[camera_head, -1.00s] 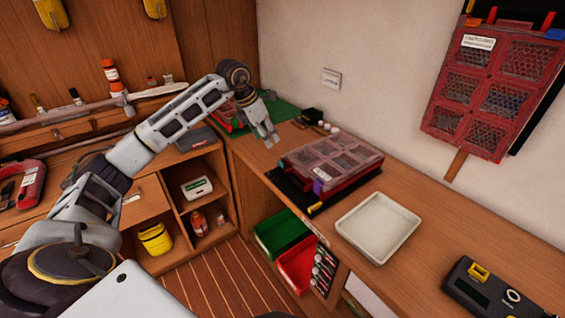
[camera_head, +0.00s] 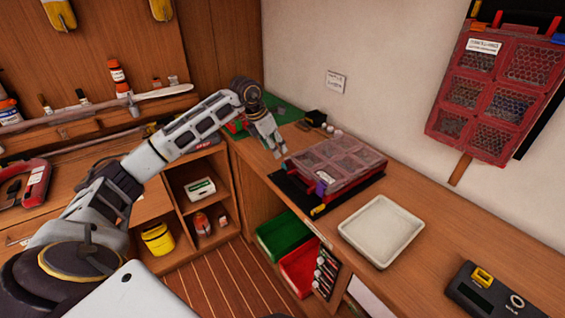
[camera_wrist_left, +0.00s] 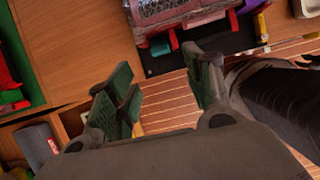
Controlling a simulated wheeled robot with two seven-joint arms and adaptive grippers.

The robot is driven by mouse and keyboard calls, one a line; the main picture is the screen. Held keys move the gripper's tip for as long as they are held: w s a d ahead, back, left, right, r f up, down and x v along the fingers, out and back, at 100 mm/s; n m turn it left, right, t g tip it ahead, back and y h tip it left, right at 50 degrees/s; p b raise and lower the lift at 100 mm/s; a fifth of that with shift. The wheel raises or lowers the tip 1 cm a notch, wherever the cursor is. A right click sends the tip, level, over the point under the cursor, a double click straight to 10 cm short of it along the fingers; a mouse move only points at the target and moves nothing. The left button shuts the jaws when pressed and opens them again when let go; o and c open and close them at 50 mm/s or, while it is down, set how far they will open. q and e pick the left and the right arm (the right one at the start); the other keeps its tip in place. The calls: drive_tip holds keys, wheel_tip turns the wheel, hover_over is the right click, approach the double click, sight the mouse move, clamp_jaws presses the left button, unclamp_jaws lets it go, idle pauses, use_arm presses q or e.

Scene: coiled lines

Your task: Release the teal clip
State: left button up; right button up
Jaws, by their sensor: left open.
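A red case (camera_head: 337,163) with a clear, divided lid lies on a black mat (camera_head: 290,190) on the right-hand bench. A small teal clip (camera_wrist_left: 160,47) shows at the near edge of the case in the left wrist view, beside a red latch (camera_wrist_left: 174,39). I cannot make the clip out in the head view. My left gripper (camera_head: 278,152) is just left of the case, pointing down. In the left wrist view its two fingers (camera_wrist_left: 163,70) are spread apart with nothing between them, and the clip appears just beyond the gap. My right gripper is not in view.
A purple clip (camera_head: 322,186) sits at the case's front corner, with a yellow piece (camera_head: 318,209) below it. A white tray (camera_head: 381,231) stands to the right. Bench between tray and black device (camera_head: 482,293) is clear.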

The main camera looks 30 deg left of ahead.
sight(283, 167)
use_arm(q)
drive_tip(key=x, duration=0.9)
drive_tip(key=shift+f+p, duration=0.15)
drive_tip(key=shift+p, duration=0.2)
drive_tip(key=shift+f, duration=0.1)
drive_tip(key=c, duration=1)
drive_tip(key=shift+f+b, duration=0.15)
drive_tip(key=shift+b, duration=0.45)
drive_tip(key=shift+s+a+f+t+b, duration=0.15)
drive_tip(key=shift+t+b, duration=0.15)
drive_tip(key=shift+b, duration=0.15)
drive_tip(key=shift+s+a+t+b, duration=0.1)
drive_tip(key=shift+t+b, duration=0.2)
drive_tip(key=shift+b, duration=0.35)
drive_tip(key=shift+f+h, duration=0.1)
drive_tip(key=shift+h, duration=0.2)
drive_tip(key=shift+s+t+b, duration=0.15)
drive_tip(key=shift+t+b, duration=0.15)
drive_tip(key=shift+b, duration=0.7)
drive_tip(key=o, duration=0.8)
drive_tip(key=shift+c, duration=0.2)
drive_tip(key=shift+o, duration=1.2)
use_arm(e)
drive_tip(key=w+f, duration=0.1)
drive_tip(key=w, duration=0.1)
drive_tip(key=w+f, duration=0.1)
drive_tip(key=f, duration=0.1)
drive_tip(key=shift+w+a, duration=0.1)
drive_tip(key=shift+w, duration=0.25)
